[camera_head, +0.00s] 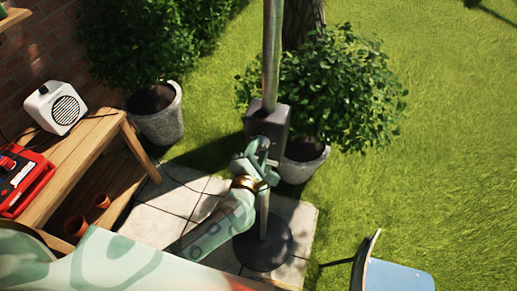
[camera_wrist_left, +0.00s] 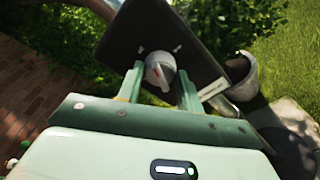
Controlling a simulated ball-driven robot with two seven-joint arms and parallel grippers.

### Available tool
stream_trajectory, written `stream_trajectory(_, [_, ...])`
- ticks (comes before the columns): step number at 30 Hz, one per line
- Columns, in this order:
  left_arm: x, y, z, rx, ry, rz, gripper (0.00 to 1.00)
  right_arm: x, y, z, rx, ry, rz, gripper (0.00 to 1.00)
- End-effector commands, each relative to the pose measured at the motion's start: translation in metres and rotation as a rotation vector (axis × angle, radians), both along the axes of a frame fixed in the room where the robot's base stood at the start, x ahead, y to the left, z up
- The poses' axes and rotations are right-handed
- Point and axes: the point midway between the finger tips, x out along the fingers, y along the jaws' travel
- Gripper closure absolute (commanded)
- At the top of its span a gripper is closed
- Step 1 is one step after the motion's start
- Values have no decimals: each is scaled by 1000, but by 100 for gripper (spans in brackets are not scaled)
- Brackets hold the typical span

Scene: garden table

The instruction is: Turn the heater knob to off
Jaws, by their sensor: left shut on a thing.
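The patio heater stands on a round dark base (camera_head: 263,246) with a metal pole (camera_head: 271,50) and a dark control box (camera_head: 268,118). In the head view the left gripper (camera_head: 262,160) is at the front of the box and hides the knob. My right gripper is not in view.
A wooden bench (camera_head: 75,165) at the left holds a white speaker (camera_head: 56,107) and a red case (camera_head: 22,180). Potted bushes (camera_head: 157,115) stand behind it and behind the heater (camera_head: 302,162). A blue chair (camera_head: 395,278) is at the lower right. Open grass lies to the right.

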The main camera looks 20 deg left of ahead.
Motion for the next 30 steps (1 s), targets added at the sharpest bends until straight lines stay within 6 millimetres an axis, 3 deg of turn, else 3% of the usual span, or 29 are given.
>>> stream_trajectory(15, [-1,1,-2,-379,17,-1,87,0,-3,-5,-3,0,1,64])
stream_trajectory(30, [-1,1,-2,-482,20,0,87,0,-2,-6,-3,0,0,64])
